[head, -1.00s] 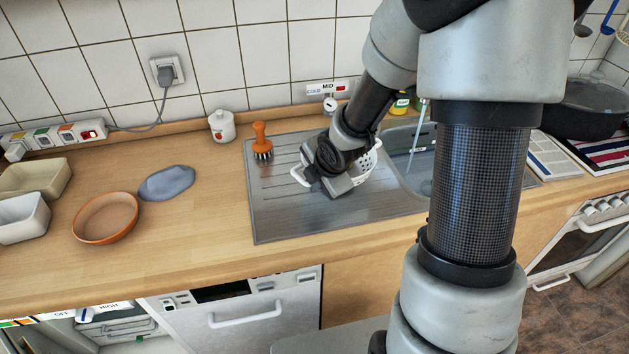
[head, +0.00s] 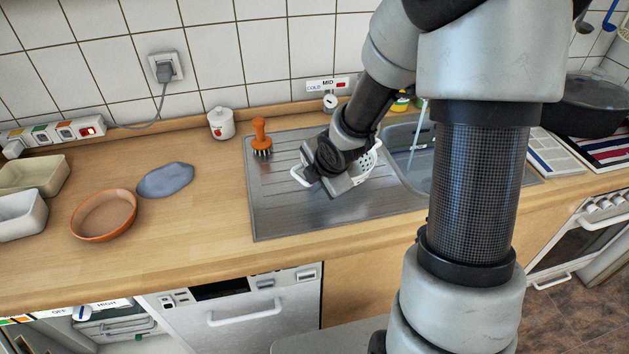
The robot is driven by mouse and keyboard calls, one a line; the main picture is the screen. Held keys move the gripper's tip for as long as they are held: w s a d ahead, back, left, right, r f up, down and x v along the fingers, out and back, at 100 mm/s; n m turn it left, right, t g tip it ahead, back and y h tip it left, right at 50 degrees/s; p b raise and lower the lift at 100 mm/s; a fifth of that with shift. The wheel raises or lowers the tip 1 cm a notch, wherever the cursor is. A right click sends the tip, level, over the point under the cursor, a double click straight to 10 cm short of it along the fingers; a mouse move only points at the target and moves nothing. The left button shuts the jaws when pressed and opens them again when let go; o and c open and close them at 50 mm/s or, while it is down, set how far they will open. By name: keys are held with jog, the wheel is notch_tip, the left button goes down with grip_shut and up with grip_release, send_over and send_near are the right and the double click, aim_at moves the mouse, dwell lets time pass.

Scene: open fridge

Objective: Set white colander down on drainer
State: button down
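The white colander (head: 369,163) is on or just above the ribbed metal drainer (head: 285,212), left of the sink basin. My gripper (head: 325,188) is over the colander and hides most of it. A white handle loop shows to the left of my gripper, and part of the perforated wall shows to its right. My fingertips are hidden, so I cannot tell whether they grip the colander. I also cannot tell whether its base touches the drainer.
An orange brush (head: 260,139) stands at the drainer's back left corner. A white lidded jar (head: 221,123), a grey-blue flat item (head: 166,180) and an orange-brown bowl (head: 104,214) are on the wooden counter to the left. The sink basin (head: 416,170) lies to the right. The drainer's front is clear.

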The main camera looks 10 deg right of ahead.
jog(key=shift+f, duration=0.25)
jog(key=c, duration=1.8)
grip_release()
jog(key=shift+o, duration=0.2)
